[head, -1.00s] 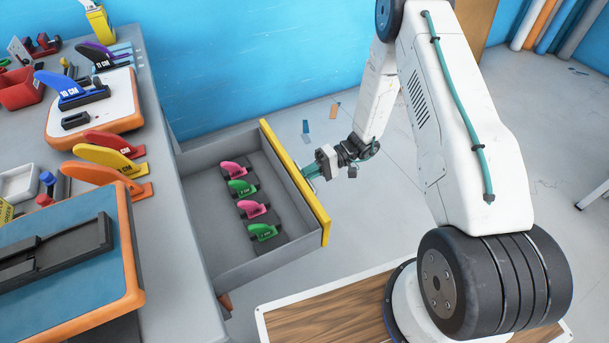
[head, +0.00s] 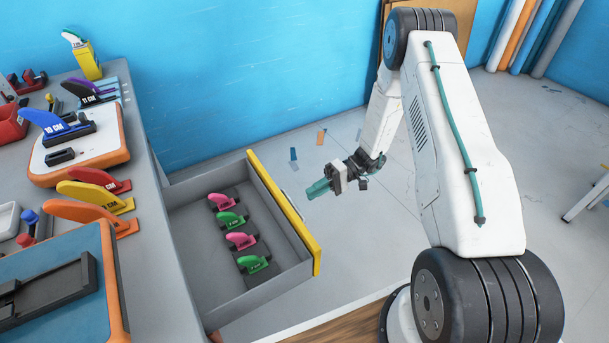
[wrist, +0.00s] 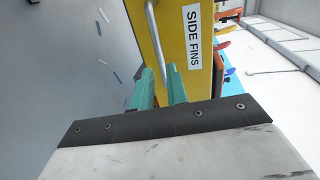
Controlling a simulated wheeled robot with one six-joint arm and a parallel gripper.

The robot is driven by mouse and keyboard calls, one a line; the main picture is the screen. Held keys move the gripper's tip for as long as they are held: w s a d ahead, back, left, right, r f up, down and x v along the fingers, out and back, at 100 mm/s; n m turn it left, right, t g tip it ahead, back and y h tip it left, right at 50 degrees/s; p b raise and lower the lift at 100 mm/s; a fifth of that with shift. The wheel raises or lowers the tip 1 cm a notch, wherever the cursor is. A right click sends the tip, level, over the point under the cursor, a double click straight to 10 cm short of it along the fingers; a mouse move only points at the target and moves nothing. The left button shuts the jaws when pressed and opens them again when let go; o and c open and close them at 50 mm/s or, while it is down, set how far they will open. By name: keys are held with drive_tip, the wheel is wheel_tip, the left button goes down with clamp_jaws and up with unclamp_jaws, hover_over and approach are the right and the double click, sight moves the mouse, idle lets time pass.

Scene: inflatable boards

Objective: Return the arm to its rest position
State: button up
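My gripper (head: 319,189) is at the end of my white arm, to the right of the open drawer and apart from its yellow front (head: 285,212). In the wrist view its two teal fingers (wrist: 163,90) stand apart with a gap between them and nothing held. Beyond them are the drawer's metal handle (wrist: 158,45) and the yellow front with a "SIDE FINS" label (wrist: 193,38). The drawer (head: 275,293) stands pulled out of the grey bench and holds pink and green fins in a row.
The grey bench (head: 150,215) on the left carries red, yellow and orange fins (head: 97,200), a board with a blue fin (head: 90,155) and a blue board (head: 60,265). A blue wall (head: 240,70) stands behind.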

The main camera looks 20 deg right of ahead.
drive_tip(key=s+r+t+h, duration=0.1)
drive_tip(key=s+r+h, duration=0.4)
drive_tip(key=s+r, duration=0.4)
drive_tip(key=s+r+m+t+h, duration=0.1)
drive_tip(key=s+r+h, duration=0.4)
drive_tip(key=s+r, duration=0.5)
drive_tip(key=s+r+t+h, duration=0.1)
drive_tip(key=s+r+h, duration=0.4)
drive_tip(key=r, duration=1.3)
drive_tip(key=s, duration=0.4)
drive_tip(key=shift+s+d+r+m+t+h, duration=0.15)
drive_tip(key=shift+d+r+m+t+h, duration=0.15)
drive_tip(key=shift+d+m+t, duration=0.1)
